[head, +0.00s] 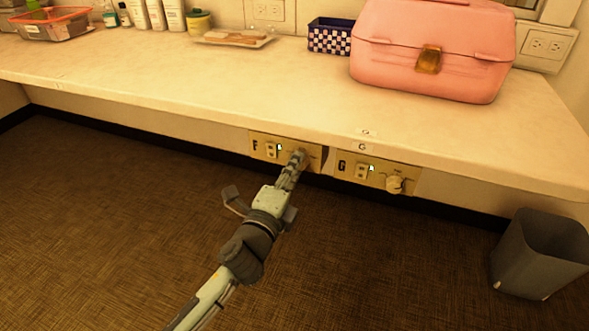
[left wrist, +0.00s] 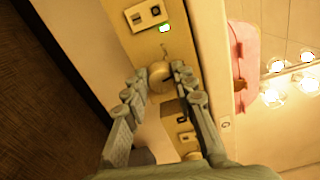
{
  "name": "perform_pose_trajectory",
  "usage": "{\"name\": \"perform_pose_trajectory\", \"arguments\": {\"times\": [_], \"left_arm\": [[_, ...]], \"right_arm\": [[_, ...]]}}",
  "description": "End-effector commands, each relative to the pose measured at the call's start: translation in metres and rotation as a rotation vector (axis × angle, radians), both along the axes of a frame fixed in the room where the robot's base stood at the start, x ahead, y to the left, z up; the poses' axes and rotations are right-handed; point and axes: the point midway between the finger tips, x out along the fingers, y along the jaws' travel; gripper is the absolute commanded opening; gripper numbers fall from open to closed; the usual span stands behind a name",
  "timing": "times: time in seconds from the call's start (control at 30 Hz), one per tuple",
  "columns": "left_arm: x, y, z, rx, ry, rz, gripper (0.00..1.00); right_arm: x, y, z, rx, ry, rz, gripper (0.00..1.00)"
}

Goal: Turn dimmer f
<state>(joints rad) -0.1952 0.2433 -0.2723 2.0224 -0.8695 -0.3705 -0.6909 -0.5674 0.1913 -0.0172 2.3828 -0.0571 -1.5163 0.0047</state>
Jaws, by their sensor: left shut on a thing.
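Dimmer panel F (head: 259,147) is on the counter's front edge, with a switch and a lit green light. My left gripper (head: 301,158) reaches up to this panel and covers its knob in the head view. In the left wrist view the round dimmer F knob (left wrist: 158,72) sits between the two fingers of my left gripper (left wrist: 154,84), which are shut on it. The knob's pointer direction cannot be made out. The panel F switch (left wrist: 146,14) and green light show above the knob there. My right gripper is not in view.
Dimmer panel G (head: 347,170) with its own knob (head: 394,184) is just to the right. A pink case (head: 432,75) and a checkered box (head: 329,38) stand on the counter (head: 190,85). A grey bin (head: 535,254) stands at lower right.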

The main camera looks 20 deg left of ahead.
Motion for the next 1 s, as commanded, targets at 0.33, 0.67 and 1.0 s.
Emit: {"name": "perform_pose_trajectory", "arguments": {"times": [0.33, 0.67, 1.0], "left_arm": [[0.000, 0.001, -0.001, -0.334, 0.012, 0.004, 0.00], [0.000, 0.000, -0.001, -0.625, 0.022, 0.003, 0.00], [0.000, 0.000, -0.003, -0.820, 0.028, 0.003, 0.00]], "right_arm": [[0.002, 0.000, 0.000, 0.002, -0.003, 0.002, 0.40], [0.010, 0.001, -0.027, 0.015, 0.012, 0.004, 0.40], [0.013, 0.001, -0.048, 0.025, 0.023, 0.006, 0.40]]}}
